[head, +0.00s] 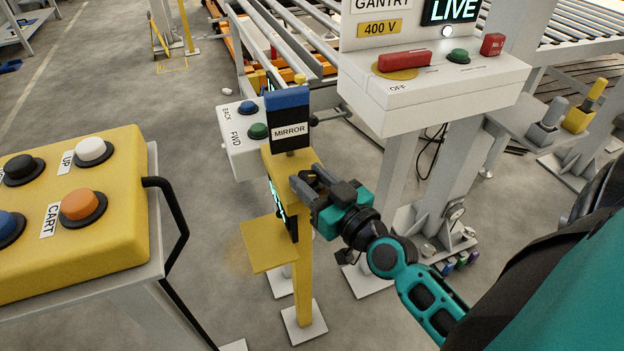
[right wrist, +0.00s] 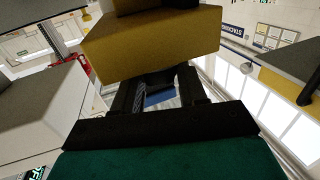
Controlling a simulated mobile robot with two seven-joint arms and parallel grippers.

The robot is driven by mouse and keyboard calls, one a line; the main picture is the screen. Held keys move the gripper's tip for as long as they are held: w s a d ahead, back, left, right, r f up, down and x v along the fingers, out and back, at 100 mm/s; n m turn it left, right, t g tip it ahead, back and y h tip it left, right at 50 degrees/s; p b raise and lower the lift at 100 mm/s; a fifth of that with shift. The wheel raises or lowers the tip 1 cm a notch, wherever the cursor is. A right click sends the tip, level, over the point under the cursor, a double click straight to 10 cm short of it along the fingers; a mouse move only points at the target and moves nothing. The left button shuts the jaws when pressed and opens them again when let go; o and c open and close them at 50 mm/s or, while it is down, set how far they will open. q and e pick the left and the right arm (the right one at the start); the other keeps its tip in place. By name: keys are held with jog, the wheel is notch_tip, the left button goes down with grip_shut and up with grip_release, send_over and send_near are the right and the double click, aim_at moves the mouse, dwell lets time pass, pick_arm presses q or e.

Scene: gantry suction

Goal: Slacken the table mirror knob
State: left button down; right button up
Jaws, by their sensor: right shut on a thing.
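The table mirror is a blue-topped panel (head: 288,103) with a MIRROR label, upright on a yellow post (head: 304,290). My right gripper (head: 303,183) is at the upper right side of this post, just below the label. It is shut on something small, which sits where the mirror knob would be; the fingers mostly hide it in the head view. In the right wrist view, the gripper (right wrist: 160,90) has its two black fingers around a dark part below a yellow block (right wrist: 150,45). My left gripper is not in view.
A white box (head: 240,140) with BACK and FWD buttons stands behind the post. A yellow shelf plate (head: 270,245) juts out low on it. The yellow button console (head: 75,215) is at left, and the white GANTRY control box (head: 435,90) is at upper right.

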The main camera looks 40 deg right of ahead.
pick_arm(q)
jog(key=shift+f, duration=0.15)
